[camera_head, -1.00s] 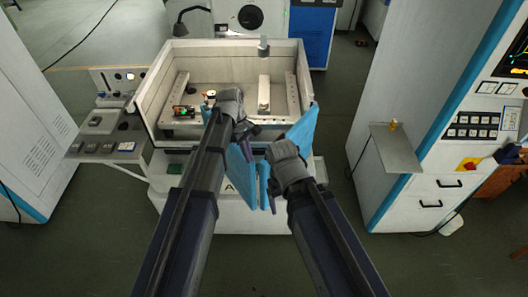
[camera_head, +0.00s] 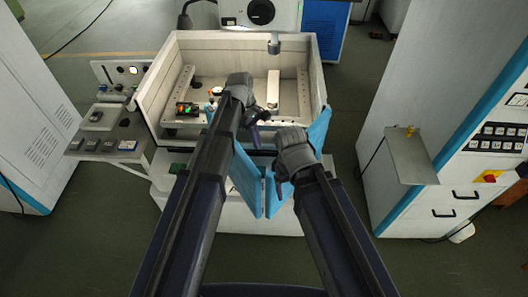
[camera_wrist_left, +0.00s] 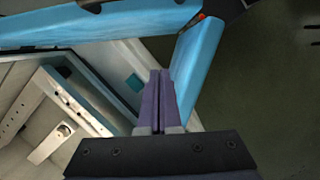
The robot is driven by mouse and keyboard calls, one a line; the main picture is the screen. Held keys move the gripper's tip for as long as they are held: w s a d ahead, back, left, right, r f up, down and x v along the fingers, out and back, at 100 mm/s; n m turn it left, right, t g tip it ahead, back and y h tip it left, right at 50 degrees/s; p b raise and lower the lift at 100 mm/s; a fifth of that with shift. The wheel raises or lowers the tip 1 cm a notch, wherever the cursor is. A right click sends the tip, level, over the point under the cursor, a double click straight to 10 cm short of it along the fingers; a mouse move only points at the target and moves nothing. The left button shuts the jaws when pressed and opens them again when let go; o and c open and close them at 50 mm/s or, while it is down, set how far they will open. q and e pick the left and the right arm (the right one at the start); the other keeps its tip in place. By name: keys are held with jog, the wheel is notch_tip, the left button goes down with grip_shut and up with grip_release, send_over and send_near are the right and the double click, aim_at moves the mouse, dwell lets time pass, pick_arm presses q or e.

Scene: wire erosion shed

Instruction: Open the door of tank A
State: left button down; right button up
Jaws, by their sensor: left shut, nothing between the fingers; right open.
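Tank A is an open-topped pale box (camera_head: 152,88) in the middle of the head view. Two blue door panels, a left one (camera_head: 246,182) and a right one (camera_head: 322,128), stand angled outward at its front, with a narrow gap between their near edges. My left gripper (camera_head: 256,130) is shut and empty above the tank's front, behind the left panel. In the left wrist view its purple fingers (camera_wrist_left: 159,100) are together beside a blue panel (camera_wrist_left: 193,65), with another blue panel (camera_wrist_left: 100,25) across the top. My right gripper (camera_head: 279,180) is open at the right panel; contact is unclear.
Inside the tank are rails (camera_head: 273,90) and small fittings (camera_head: 187,109). A side table with small boxes (camera_head: 102,116) stands left. A grey shelf (camera_head: 410,158) juts from the white cabinet (camera_head: 440,60) at right. Floor is clear between tank and cabinet.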

pick_arm(q)
jog(key=s+d+f+b, duration=0.3)
jog(key=d+f+b, duration=0.2)
jog(key=f+b, duration=0.4)
jog(key=shift+s+d+f, duration=0.15)
jog(key=shift+s+f, duration=0.1)
pick_arm(e)
notch_tip(320, 180, down, 9)
jog(key=shift+f, duration=0.2)
jog(key=shift+w, duration=0.1)
